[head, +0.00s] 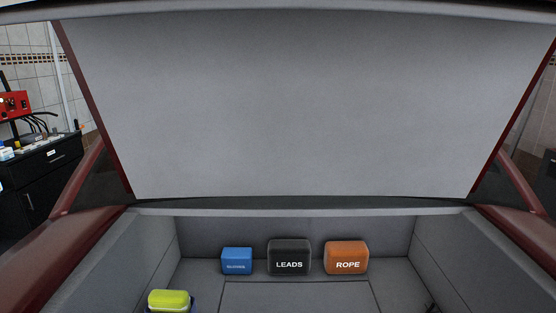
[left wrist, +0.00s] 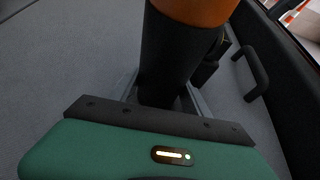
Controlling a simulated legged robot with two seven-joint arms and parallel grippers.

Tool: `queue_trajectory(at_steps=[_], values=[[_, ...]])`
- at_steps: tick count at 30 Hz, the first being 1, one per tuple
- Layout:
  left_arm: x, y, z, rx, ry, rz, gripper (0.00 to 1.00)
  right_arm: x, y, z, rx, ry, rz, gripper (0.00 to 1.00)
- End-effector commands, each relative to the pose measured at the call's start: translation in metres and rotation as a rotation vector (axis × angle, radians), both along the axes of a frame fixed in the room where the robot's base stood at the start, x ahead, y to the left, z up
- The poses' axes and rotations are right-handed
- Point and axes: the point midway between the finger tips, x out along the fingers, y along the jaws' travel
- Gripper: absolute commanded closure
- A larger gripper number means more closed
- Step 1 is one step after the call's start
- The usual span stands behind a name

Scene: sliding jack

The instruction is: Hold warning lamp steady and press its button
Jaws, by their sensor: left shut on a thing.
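The warning lamp (left wrist: 178,50) shows in the left wrist view as a dark cylinder with an orange top, which is cut off by the upper edge. My left gripper (left wrist: 163,98) is shut on its dark lower part. The grey fingers show only in part beside the cylinder, and their contact is mostly hidden. The lamp's button cannot be made out. In the head view I see neither the lamp nor either gripper.
The open car boot holds a blue box (head: 237,261), a black LEADS box (head: 289,258) and an orange ROPE box (head: 346,258) along its back. A yellow-green object (head: 168,301) is at lower left. The middle floor is clear. A black handle (left wrist: 257,75) shows in the wrist view.

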Motion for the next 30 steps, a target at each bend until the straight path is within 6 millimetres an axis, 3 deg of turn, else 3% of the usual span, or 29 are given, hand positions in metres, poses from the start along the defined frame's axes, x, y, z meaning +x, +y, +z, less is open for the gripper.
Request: queue_trajectory(at_steps=[30], values=[[-0.0001, -0.0003, 0.0001, -0.001, 0.0, 0.0, 0.77, 0.0005, 0.0011, -0.0009, -0.007, 0.003, 0.032, 1.0]])
